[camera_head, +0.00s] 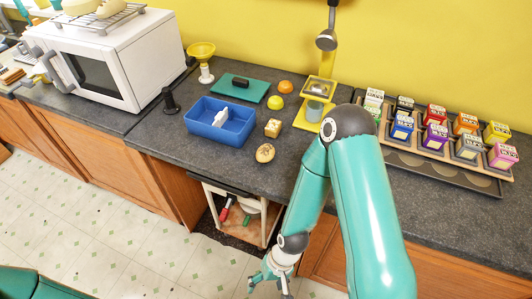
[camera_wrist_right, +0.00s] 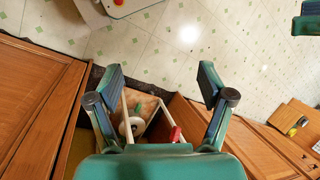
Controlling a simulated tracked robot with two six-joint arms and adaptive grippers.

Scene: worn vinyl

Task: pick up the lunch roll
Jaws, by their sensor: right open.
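The lunch roll is most likely the round, golden, seeded bun (camera_head: 265,153) lying on the dark counter (camera_head: 230,168), near its front edge in the head view. My right gripper (camera_head: 270,284) hangs low in front of the cabinets, below the counter edge and well apart from the roll. In the right wrist view my right gripper (camera_wrist_right: 161,82) is open and empty, its fingers wide apart above the floor and an open cabinet bay. The roll does not show there. A teal and dark piece at that view's upper right corner may be part of my left gripper (camera_wrist_right: 306,24).
A blue bin (camera_head: 205,128) and a small pale cube-shaped item (camera_head: 273,128) stand near the roll. Behind are a green board (camera_head: 255,93), an orange fruit (camera_head: 286,87) and a yellow one (camera_head: 276,102). A rack of boxes (camera_head: 445,165) is at right, a microwave (camera_head: 75,83) at left.

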